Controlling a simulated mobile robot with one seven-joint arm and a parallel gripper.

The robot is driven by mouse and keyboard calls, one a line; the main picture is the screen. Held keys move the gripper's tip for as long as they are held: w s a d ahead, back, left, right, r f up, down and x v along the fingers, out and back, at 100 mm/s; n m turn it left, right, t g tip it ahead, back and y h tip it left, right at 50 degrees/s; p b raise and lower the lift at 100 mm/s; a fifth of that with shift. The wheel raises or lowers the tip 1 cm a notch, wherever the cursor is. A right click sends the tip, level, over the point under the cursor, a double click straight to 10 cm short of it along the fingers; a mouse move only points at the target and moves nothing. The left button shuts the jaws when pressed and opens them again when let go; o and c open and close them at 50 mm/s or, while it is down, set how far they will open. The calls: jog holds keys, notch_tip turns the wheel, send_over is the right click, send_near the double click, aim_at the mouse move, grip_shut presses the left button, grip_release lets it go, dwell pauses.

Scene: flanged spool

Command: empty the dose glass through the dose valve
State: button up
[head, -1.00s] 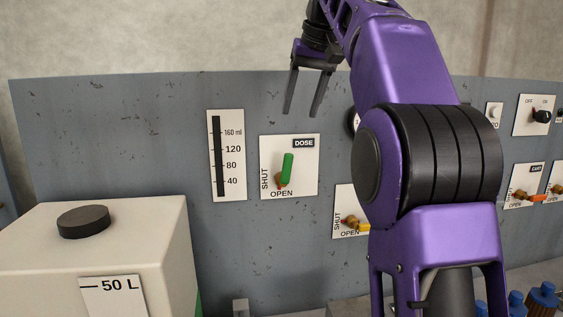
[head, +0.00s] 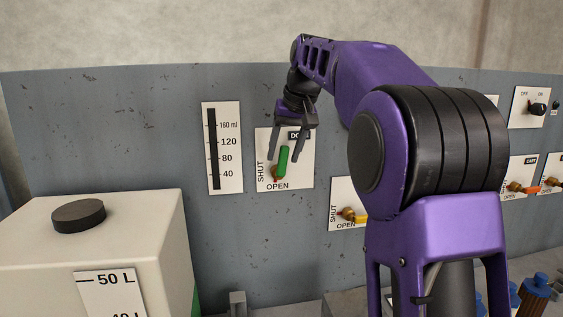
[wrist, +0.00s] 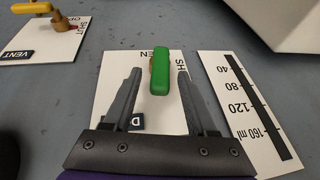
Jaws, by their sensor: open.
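The dose valve's green handle (head: 283,161) stands roughly upright on a white plate marked DOSE, with SHUT along its left side and OPEN below. It also shows in the wrist view (wrist: 160,72), where the plate appears upside down. My gripper (head: 284,159) is open in front of the plate. In the wrist view its fingers (wrist: 159,72) lie on either side of the green handle, with gaps visible. I cannot tell whether they reach its depth. The dose scale (head: 222,148), marked 40 to 160 ml, has a dark column along its whole length. The dose glass itself is not clearly seen.
A yellow-handled valve (head: 354,215) sits lower right of the dose plate; the wrist view shows its VENT label (wrist: 18,56). A white tank (head: 120,240) with a black cap stands at front left. Orange-handled valves (head: 525,189) and an OFF/ON switch (head: 537,107) are at right.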

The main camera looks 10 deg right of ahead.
aim_at(281, 161)
jog(key=shift+x, duration=1.6)
grip_shut()
